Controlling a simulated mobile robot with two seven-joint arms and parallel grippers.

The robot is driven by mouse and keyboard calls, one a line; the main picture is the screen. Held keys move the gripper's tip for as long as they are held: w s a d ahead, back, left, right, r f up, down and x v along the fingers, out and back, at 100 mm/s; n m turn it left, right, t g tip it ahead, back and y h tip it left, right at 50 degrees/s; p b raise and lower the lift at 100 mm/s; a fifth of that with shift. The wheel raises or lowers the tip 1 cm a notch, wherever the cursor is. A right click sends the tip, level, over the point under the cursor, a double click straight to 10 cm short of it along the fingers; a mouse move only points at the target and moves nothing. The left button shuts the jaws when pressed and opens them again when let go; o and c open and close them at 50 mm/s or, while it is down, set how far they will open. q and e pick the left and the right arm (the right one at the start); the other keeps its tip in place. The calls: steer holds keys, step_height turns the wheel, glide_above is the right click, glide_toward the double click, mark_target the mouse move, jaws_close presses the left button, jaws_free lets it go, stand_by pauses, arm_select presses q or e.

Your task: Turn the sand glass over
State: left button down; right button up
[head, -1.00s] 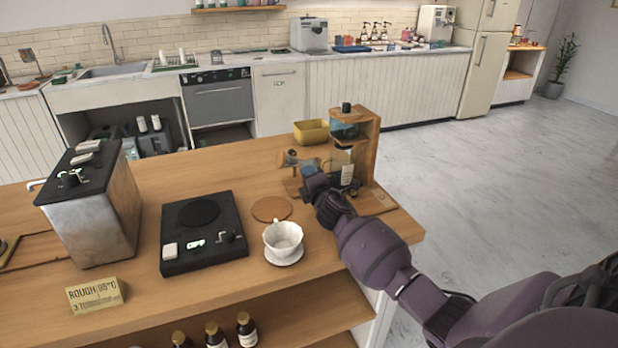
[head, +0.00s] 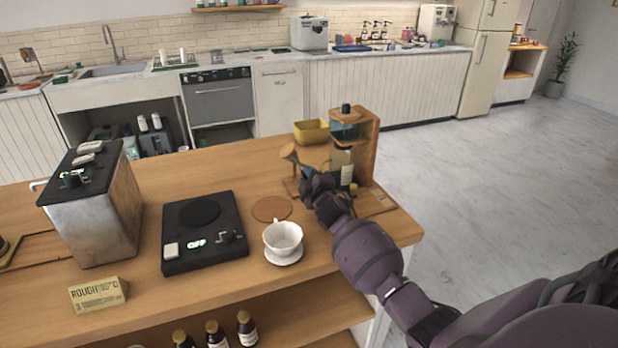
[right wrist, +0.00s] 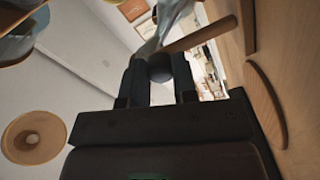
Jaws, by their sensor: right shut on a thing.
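The sand glass (head: 289,152) shows in the head view as a tilted wooden end piece just beyond my right gripper (head: 316,181). The rest of it is mostly hidden by the gripper. My right gripper is shut on it, above the wooden counter and in front of the wooden dripper stand. In the right wrist view, the two fingers (right wrist: 160,75) have a dark round part between them. A wooden bar and pale bluish glass show just past the fingertips. My left gripper is not in view.
The wooden stand (head: 369,150) with glass vessels is close beside my right gripper. A yellow bin (head: 311,131) stands behind. A round wooden coaster (head: 271,208), white dripper cup (head: 283,236) and black scale (head: 203,250) are nearer and left.

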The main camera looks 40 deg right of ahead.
stand_by(0.3)
steer(key=o, duration=0.9)
steer(key=shift+s, duration=0.15)
steer(key=p+v, duration=0.1)
steer(key=v, duration=0.9)
steer(key=shift+s, duration=0.3)
